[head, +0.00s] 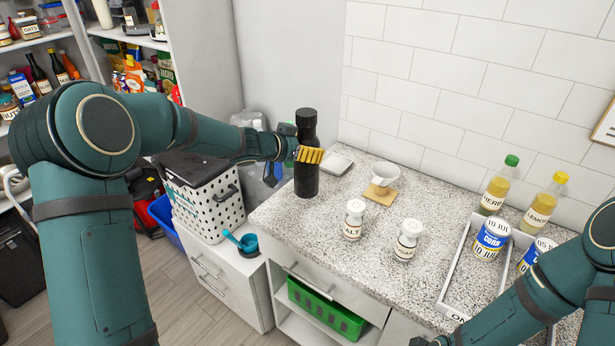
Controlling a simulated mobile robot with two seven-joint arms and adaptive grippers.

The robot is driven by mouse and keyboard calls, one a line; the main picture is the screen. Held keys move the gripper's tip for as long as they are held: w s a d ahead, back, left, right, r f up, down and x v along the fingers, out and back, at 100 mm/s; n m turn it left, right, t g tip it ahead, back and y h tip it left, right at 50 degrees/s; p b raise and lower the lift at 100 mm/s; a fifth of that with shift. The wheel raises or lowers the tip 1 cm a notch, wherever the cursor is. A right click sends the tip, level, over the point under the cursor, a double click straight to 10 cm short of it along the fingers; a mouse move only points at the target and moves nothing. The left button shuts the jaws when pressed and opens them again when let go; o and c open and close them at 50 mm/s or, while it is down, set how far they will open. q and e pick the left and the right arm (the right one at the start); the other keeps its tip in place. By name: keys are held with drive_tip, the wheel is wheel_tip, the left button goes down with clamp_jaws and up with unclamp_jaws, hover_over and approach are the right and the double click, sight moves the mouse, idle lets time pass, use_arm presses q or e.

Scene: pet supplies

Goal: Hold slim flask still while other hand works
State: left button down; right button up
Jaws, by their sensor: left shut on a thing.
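The slim flask (306,182) is a tall black bottle with a narrower cap. It stands upright on the left end of the speckled counter, near its front left edge. My left gripper (309,155) reaches in from the left and is shut on the flask at mid-height. Its yellow finger pads lie across the flask and hide part of its body. My right arm comes in from the lower right. Only a dark part of its hand end shows at the bottom edge, with its fingers cut off or hidden.
Two white-labelled shakers (354,220) (408,240) stand mid-counter. A basket (206,203) stands left, below the counter.

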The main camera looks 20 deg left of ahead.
sight(305, 164)
use_arm(q)
drive_tip(key=shift+d+f+b, duration=0.1)
drive_tip(key=shift+f+b, duration=1.3)
drive_tip(key=shift+f, duration=1.15)
drive_tip(key=shift+f, duration=0.15)
unclamp_jaws()
drive_tip(key=shift+s+a+r, duration=0.15)
drive_tip(key=shift+a+r, duration=0.05)
drive_tip(key=shift+r, duration=0.05)
drive_tip(key=p+v, duration=0.3)
drive_tip(key=v, duration=0.8)
drive_tip(key=shift+s, duration=0.25)
